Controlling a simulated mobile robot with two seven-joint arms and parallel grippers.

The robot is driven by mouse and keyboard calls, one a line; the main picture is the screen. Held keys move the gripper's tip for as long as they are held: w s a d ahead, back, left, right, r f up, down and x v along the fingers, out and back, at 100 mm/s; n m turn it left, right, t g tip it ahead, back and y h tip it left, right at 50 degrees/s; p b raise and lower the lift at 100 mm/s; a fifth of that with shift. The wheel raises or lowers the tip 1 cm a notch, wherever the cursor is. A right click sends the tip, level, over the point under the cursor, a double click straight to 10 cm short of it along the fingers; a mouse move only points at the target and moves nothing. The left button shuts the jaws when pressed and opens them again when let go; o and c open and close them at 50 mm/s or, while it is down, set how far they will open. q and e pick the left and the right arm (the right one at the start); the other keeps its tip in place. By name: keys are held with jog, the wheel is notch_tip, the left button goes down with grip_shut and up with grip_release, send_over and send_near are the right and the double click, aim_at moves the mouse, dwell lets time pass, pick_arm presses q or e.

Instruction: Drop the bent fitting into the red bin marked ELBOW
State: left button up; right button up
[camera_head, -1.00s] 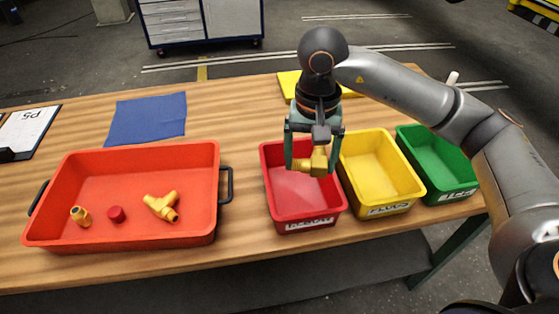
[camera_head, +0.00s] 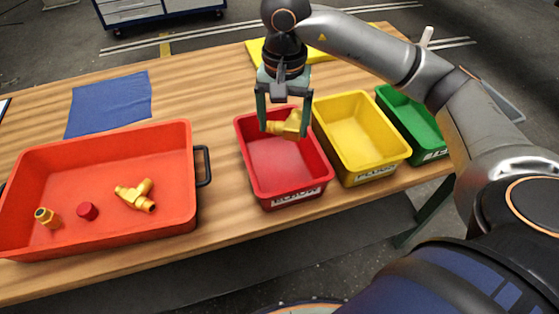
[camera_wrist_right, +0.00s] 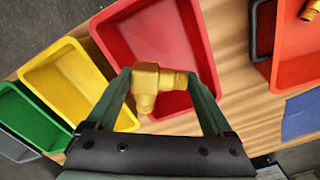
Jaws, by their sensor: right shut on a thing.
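The bent fitting (camera_head: 288,124) is a brass elbow. My right gripper (camera_head: 284,126) is shut on it and holds it above the back part of the red bin (camera_head: 283,165), whose front label reads ELBOW. In the right wrist view the fitting (camera_wrist_right: 157,83) sits between the two fingertips, with the inside of the red bin (camera_wrist_right: 150,35) behind it. The bin's visible floor is empty. My left gripper is not in view.
A yellow bin (camera_head: 360,130) and a green bin (camera_head: 412,118) stand right of the red one. An orange tray (camera_head: 110,225) at left holds a brass tee (camera_head: 136,194), a red cap (camera_head: 87,211) and a small brass fitting (camera_head: 47,217). A blue cloth (camera_head: 110,102) lies behind.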

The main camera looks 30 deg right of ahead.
jog(key=o, duration=1.3)
notch_tip(320, 180, up, 12)
jog(key=shift+r+p, duration=0.25)
jog(key=shift+p, duration=0.7)
